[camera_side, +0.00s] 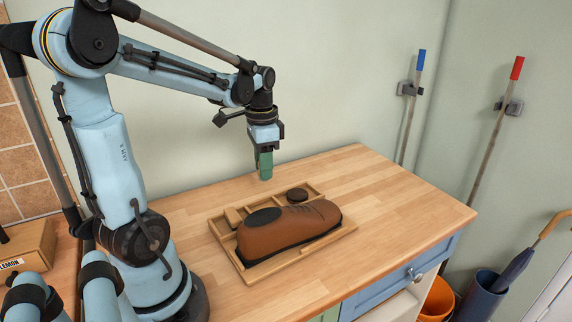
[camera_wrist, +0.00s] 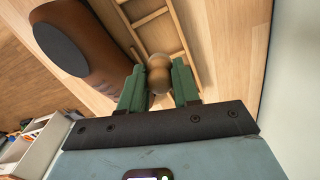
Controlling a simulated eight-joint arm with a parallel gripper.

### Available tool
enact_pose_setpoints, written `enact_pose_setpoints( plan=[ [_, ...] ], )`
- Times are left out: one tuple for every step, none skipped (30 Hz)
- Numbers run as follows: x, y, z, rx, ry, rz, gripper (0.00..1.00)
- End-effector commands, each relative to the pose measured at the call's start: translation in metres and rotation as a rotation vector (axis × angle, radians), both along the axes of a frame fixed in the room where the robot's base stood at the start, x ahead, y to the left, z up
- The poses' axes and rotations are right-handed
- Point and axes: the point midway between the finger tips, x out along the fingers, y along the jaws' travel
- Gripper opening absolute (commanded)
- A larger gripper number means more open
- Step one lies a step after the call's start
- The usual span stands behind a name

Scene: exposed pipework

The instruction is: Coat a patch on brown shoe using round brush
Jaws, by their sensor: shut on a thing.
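The brown shoe (camera_side: 290,226) lies on its dark sole in a wooden tray, with a dark oval area on top at its left end and dark lace lines toward the right. It shows at upper left in the wrist view (camera_wrist: 95,62). My gripper (camera_side: 265,172) is held above the table behind the tray, fingers pointing down. In the wrist view its green fingers (camera_wrist: 160,85) are shut on a rounded wooden piece, the round brush (camera_wrist: 159,70). The bristles cannot be made out. The brush is hardly visible in the side view.
The divided wooden tray (camera_side: 343,231) also holds a dark round piece (camera_side: 297,194) and a small wooden block (camera_side: 234,217). The wooden tabletop (camera_side: 400,205) is clear to the right. A cardboard box (camera_side: 28,245) stands at far left. Wall-mounted poles are beyond the table.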

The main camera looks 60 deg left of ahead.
Motion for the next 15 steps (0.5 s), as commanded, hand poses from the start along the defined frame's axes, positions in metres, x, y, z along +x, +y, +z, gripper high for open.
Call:
enact_pose_setpoints(
  plan=[
    [0.0000,0.0000,0.0000,0.000,0.000,0.000,0.07],
    [0.0000,0.0000,0.0000,0.000,0.000,0.000,0.07],
    [0.0000,0.0000,0.0000,0.000,0.000,0.000,0.07],
    [0.0000,0.0000,0.0000,0.000,0.000,0.000,0.07],
    [0.0000,0.0000,0.0000,0.000,0.000,0.000,0.07],
    [0.0000,0.0000,0.0000,0.000,0.000,0.000,0.07],
    [0.0000,0.0000,0.0000,0.000,0.000,0.000,0.07],
    [0.0000,0.0000,0.0000,0.000,0.000,0.000,0.07],
    [0.0000,0.0000,0.0000,0.000,0.000,0.000,0.07],
    [0.0000,0.0000,0.0000,0.000,0.000,0.000,0.07],
    [0.0001,0.0000,0.0000,0.000,0.000,0.000,0.07],
    [0.0006,0.0001,0.0000,0.000,0.000,0.000,0.07],
    [0.0018,0.0003,0.0000,0.000,0.000,0.000,0.07],
    [0.0037,0.0006,0.0001,0.000,0.000,-0.001,0.07],
    [0.0074,0.0012,0.0001,0.000,0.000,-0.001,0.07]
  ],
)
